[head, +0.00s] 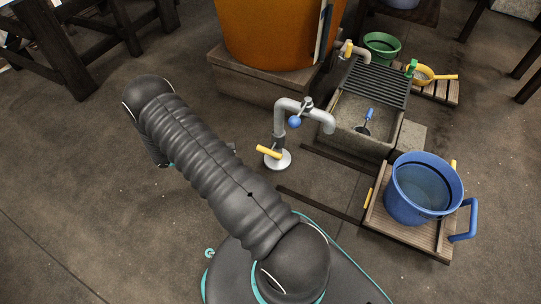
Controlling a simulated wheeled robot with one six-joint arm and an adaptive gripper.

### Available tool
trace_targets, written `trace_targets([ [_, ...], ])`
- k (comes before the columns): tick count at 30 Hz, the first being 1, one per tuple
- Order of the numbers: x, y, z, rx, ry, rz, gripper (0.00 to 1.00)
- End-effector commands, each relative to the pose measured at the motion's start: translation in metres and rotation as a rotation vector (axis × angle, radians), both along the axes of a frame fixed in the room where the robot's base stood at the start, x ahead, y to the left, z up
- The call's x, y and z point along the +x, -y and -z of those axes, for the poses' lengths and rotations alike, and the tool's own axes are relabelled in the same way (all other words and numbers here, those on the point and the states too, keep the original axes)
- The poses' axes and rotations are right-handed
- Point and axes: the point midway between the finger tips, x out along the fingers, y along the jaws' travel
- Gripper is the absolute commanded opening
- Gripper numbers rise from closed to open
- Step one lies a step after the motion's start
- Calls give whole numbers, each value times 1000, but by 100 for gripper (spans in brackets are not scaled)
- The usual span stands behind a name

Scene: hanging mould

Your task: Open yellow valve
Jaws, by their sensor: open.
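A grey bent pipe (285,108) stands on a round white foot on the floor. A yellow lever handle (268,152), the yellow valve, sits low on this pipe and points out to the left. A round blue knob (295,122) is higher on the same pipe, under a small metal fitting. Another tap behind has a small yellowish handle (347,48). My arm crosses the picture to the left of the pipe, apart from the yellow valve. My gripper is not visible; the end of my arm is hidden behind its own links.
A stone basin (350,140) with a dark grate (378,82) stands to the right. A blue bucket (423,185) is on a wooden pallet at the right. A large orange vessel (270,35) stands behind the pipe.

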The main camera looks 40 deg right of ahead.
Motion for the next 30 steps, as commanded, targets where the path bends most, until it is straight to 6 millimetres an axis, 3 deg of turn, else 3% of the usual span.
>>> trace_targets([
  [1,-2,1,23,-11,-66,-21,50],
  [3,-5,3,44,-22,-144,-46,50],
  [10,-11,6,86,-49,-309,-95,50],
  [17,-16,16,91,-54,-342,-102,50],
  [30,-48,86,80,-53,-340,-99,50],
])
